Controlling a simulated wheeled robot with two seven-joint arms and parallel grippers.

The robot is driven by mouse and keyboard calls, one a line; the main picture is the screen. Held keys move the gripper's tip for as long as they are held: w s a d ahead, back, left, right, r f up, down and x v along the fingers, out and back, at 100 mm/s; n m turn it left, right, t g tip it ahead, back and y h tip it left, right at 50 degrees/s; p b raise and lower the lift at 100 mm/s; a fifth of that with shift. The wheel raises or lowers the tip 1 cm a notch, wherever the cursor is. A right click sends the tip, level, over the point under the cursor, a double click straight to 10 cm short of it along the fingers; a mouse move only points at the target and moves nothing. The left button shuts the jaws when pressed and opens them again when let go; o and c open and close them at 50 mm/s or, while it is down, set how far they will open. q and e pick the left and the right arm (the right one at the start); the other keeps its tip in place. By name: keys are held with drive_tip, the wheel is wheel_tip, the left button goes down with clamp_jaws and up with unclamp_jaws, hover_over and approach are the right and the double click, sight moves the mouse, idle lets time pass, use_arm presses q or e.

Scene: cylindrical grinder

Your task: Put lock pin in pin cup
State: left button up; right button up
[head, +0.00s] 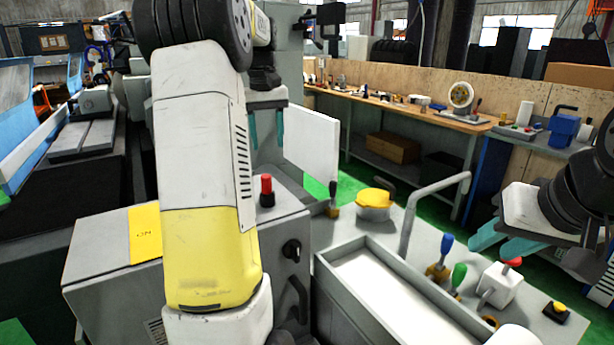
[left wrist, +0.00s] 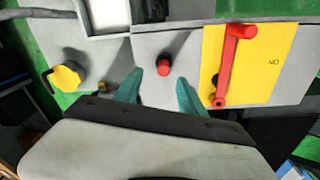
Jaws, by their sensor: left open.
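A red-topped pin with a dark base (head: 267,184) stands upright on the grey cabinet top; I take it for the lock pin. In the left wrist view the red pin (left wrist: 163,67) shows between the fingertips, with no contact visible. My left gripper (head: 267,146) is open and empty, above and beyond the pin in the head view. My right gripper (head: 487,250) has its fingers apart over the right of the bench, holding nothing visible. I cannot tell for sure which item is the pin cup; a round yellow-topped container (head: 374,203) stands right of the cabinet.
A yellow plate (head: 145,234) lies on the cabinet; the left wrist view shows a red lever (left wrist: 229,65) over it. A white panel (head: 312,143), a grey tray (head: 385,292), a bent rail (head: 428,200) and blue (head: 446,243) and green (head: 458,275) levers stand close by.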

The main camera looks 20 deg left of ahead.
use_arm(q)
drive_tip(key=s+d+r+m+t+h, duration=0.1)
drive_tip(key=s+d+r+m+t, duration=0.25)
drive_tip(key=s+d, duration=0.85)
drive_tip(key=s+d+f+m+t, duration=0.1)
drive_tip(key=s+d+f, duration=0.2)
drive_tip(key=s, duration=0.3)
drive_tip(key=s+d+f+m+t+h, duration=0.1)
drive_tip(key=s+d+f+m, duration=0.1)
drive_tip(key=s+d+f, duration=0.2)
drive_tip(key=shift+s+d, duration=0.4)
drive_tip(key=shift+s, duration=0.8)
drive_tip(key=shift+f+m, duration=0.1)
drive_tip(key=shift+m, duration=0.15)
